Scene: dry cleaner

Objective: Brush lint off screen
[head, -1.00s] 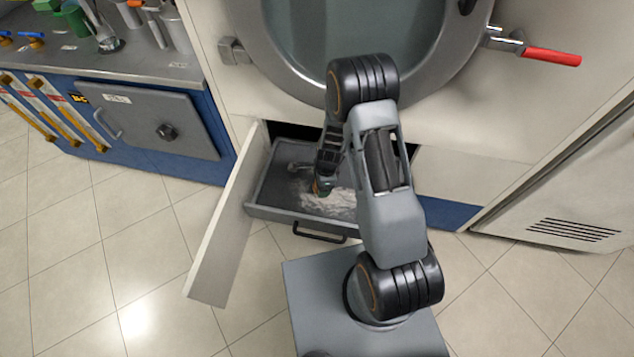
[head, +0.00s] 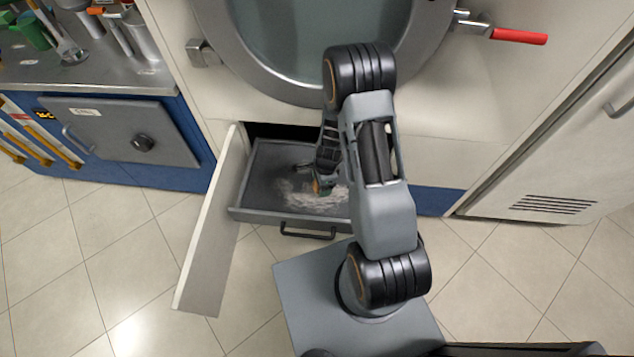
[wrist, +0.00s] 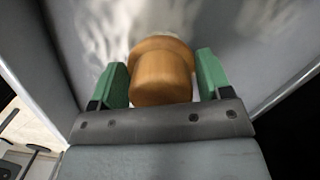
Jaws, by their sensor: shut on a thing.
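The screen (head: 262,190) is a dark grey panel lying in an open drawer low in the machine's front. Pale grey-white lint (head: 292,200) is spread over its middle and right. In the wrist view, whitish lint streaks (wrist: 110,25) lie beyond my gripper. My gripper (head: 321,187) reaches down into the drawer over the lint. Its green fingers (wrist: 163,78) are shut on a round orange-brown wooden handle (wrist: 162,75), apparently the brush's. The handle hides the brush's lower end, so I cannot tell whether bristles touch the screen. My arm covers the drawer's right part.
A white flap door (head: 212,225) stands open at the drawer's left. The drawer has a dark bar handle (head: 308,235). A round machine door (head: 320,95) is above, with a red lever (head: 518,36) to the right. Tiled floor at left is clear.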

